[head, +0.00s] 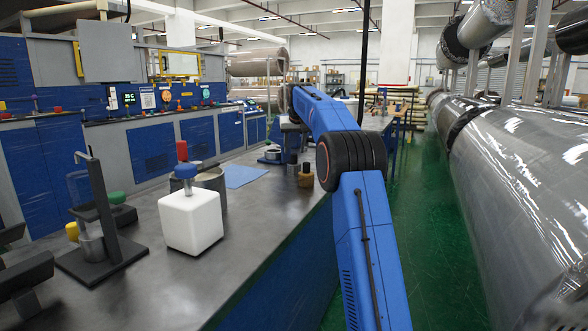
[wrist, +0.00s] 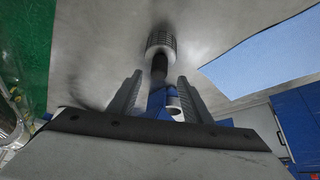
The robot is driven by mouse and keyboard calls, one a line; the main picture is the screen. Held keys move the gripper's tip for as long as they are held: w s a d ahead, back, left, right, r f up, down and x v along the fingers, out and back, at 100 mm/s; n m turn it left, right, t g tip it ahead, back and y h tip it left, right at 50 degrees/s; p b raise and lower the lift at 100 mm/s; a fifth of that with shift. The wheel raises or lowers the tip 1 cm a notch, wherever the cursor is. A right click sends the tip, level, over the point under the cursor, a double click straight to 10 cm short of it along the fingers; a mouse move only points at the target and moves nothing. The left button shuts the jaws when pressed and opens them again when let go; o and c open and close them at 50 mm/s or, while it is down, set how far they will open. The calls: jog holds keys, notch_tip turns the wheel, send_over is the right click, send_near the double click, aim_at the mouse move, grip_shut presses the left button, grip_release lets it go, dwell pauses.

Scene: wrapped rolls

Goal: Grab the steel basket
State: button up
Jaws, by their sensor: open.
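A round steel vessel (head: 212,185), which looks most like the steel basket, stands on the grey bench behind a white block (head: 190,222). The block hides part of it. My gripper (wrist: 158,78) is open in the wrist view, with two grey ribbed fingers apart. Past the fingertips is a grey ribbed cylinder (wrist: 160,42) with a dark part below it, in line with the gap. A blue part and a small pale ring show lower between the fingers. I cannot tell whether the ribbed cylinder is the basket. In the head view my gripper is not clearly seen.
A black stand (head: 108,225) with a cup is at the left of the bench (head: 235,225). A blue sheet (head: 243,175) lies on it, near a small brown jar (head: 305,178). Large wrapped rolls (head: 515,170) line the right, beyond the green floor (head: 425,220).

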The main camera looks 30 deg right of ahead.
aim_at(294, 154)
jog(key=x, duration=0.4)
jog(key=shift+d+f, duration=0.15)
jog(key=shift+f, duration=0.15)
grip_shut()
